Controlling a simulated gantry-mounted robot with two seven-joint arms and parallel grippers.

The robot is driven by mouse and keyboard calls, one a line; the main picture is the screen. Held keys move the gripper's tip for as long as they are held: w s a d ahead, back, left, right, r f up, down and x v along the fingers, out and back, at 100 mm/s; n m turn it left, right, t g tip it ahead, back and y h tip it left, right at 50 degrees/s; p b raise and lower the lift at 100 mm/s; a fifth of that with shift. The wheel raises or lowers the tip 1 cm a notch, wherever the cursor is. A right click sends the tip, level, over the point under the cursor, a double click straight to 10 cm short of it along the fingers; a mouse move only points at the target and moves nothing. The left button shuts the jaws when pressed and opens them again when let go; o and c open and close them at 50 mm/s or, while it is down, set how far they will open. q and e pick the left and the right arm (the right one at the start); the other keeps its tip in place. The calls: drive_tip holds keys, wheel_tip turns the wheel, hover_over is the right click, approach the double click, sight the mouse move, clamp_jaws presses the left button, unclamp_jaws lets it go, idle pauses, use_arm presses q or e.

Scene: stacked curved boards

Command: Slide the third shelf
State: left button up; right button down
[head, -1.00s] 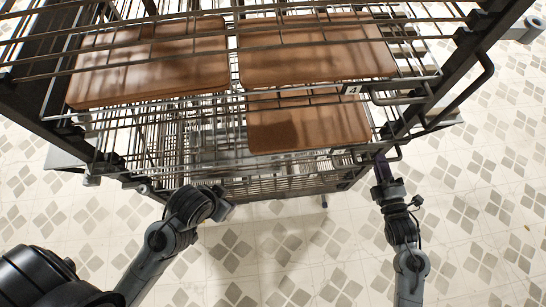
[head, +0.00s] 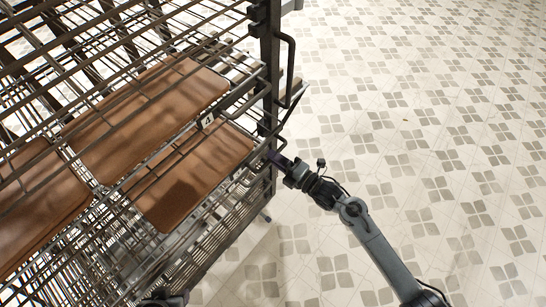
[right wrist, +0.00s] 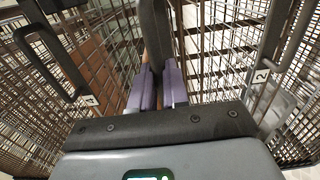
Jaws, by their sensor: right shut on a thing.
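A wire rack (head: 262,70) with several stacked shelves fills the left of the head view. A tag reading "4" (head: 207,120) sits at one shelf's edge; it also shows in the right wrist view (right wrist: 88,100), with a tag reading "2" (right wrist: 261,76) to the right. I cannot tell which shelf is the third. My right gripper (head: 273,158) is at the rack's right side. In the right wrist view its purple fingers (right wrist: 160,88) are shut on a dark bar (right wrist: 155,35), probably a shelf handle; the contact is partly hidden.
Brown boards lie on the rack: one on an upper level (head: 150,110), one at the left (head: 40,195), one lower (head: 195,178). Dark looped handles (head: 288,70) stick out at the rack's side. The tiled floor (head: 430,130) at the right is clear.

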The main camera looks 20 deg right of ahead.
sight(261, 149)
drive_tip(key=shift+b+x, duration=0.3)
drive_tip(key=shift+x, duration=0.45)
drive_tip(key=shift+b+x, duration=1.05)
drive_tip(key=shift+x, duration=1.2)
drive_tip(key=c, duration=1.1)
unclamp_jaws()
drive_tip(key=shift+w+a, duration=0.1)
drive_tip(key=shift+w, duration=0.05)
